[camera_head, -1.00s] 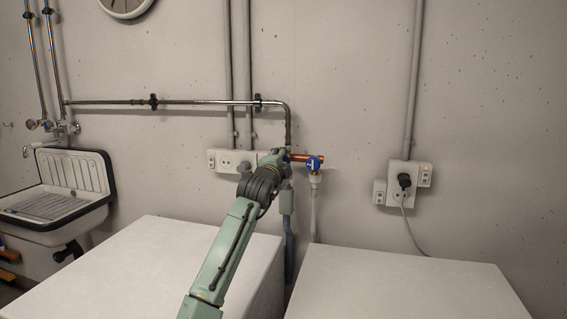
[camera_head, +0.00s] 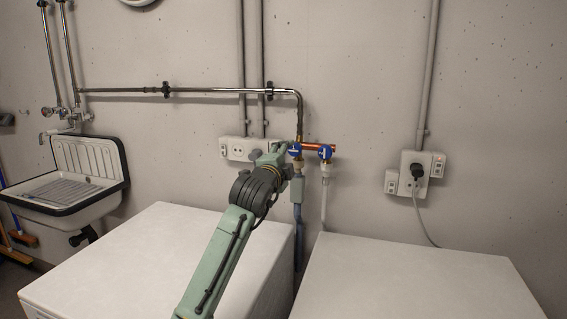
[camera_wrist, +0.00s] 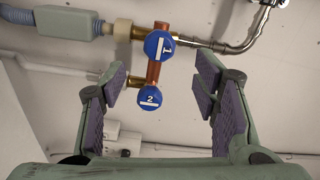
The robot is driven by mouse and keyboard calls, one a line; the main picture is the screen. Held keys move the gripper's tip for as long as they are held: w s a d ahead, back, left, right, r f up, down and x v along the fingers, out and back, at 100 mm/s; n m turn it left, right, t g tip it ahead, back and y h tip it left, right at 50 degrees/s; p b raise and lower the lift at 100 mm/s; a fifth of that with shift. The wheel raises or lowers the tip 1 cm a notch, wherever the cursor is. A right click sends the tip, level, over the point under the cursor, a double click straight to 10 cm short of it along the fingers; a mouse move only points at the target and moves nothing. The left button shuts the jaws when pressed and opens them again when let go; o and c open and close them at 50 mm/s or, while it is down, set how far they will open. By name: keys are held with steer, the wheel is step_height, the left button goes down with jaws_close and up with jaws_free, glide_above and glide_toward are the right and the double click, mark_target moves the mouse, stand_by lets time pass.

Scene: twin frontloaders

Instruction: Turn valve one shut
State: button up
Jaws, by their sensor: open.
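Valve one is a blue round knob marked 1 (camera_wrist: 159,45), on the copper pipe beside the chrome pipe in the wrist view. In the head view it is the left blue knob (camera_head: 295,150). Valve two, marked 2 (camera_wrist: 149,97), sits beside it and is the right blue knob in the head view (camera_head: 325,152). My gripper (camera_wrist: 160,84) is open and empty. In the wrist view both knobs appear between its spread fingers, touching neither. In the head view my gripper (camera_head: 277,154) is just left of valve one, its fingers hard to make out.
A chrome pipe (camera_head: 220,91) runs along the wall to the valves. A grey box with a hose (camera_wrist: 67,22) hangs below valve one. Sockets (camera_head: 236,150) are on the wall to the left. Two white machine tops (camera_head: 170,250) (camera_head: 410,280) stand below; a sink (camera_head: 70,190) is at left.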

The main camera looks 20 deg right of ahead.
steer(key=shift+v, duration=1.55)
